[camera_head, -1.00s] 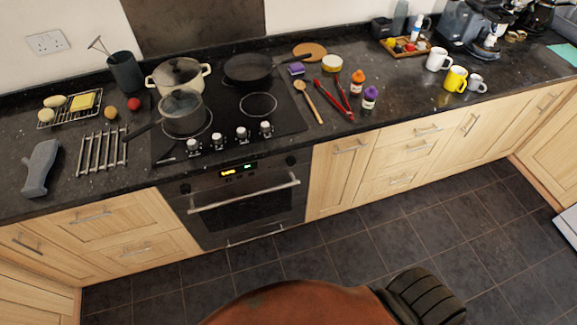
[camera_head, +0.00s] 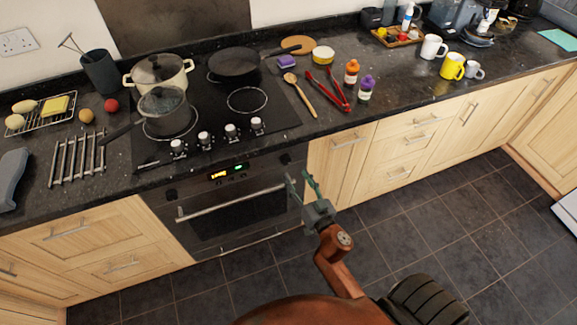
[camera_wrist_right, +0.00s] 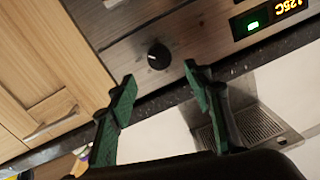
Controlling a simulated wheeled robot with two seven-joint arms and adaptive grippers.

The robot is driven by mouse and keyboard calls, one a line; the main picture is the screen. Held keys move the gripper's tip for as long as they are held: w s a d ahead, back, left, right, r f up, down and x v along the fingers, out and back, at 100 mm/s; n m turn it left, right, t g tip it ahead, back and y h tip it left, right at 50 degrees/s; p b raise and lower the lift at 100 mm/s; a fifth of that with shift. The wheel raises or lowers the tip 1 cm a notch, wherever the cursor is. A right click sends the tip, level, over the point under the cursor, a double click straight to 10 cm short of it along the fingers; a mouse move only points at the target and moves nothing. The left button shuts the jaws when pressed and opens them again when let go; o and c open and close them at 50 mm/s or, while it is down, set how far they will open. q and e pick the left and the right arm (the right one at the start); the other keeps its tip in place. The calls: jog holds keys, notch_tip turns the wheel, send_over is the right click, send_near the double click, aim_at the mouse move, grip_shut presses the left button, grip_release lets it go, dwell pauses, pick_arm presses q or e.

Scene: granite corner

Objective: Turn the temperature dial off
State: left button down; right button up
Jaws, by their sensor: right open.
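The oven front (camera_head: 228,196) has a black round dial near each end of its panel, with a lit display (camera_head: 230,172) between them. The right dial (camera_head: 285,161) also shows in the right wrist view (camera_wrist_right: 158,56). There the picture is turned over, and the display reads about 125C. The left dial (camera_head: 171,193) is small in the head view. My right gripper (camera_head: 299,177) is open and empty in front of the right end of the oven. In the wrist view its green fingertips (camera_wrist_right: 159,75) straddle the line to the right dial, apart from it. My left gripper is not in view.
The oven handle (camera_head: 232,202) sticks out below the panel. Several hob knobs (camera_head: 204,138) line the worktop edge above. A pan (camera_head: 163,110) and a pot stand on the hob. Wooden cabinets (camera_head: 340,165) flank the oven. The floor in front is clear.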

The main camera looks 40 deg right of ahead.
aim_at(287, 161)
jog(key=w, duration=0.3)
jog(key=w+d, duration=0.1)
jog(key=w, duration=0.1)
jog(key=shift+w, duration=0.15)
jog(key=shift+w+d, duration=0.1)
jog(key=shift+w, duration=0.5)
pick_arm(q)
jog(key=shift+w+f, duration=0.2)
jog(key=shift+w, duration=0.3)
pick_arm(e)
jog(key=shift+c, duration=0.4)
jog(key=c, duration=1.1)
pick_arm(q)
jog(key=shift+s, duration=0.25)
pick_arm(e)
jog(key=shift+o, duration=0.2)
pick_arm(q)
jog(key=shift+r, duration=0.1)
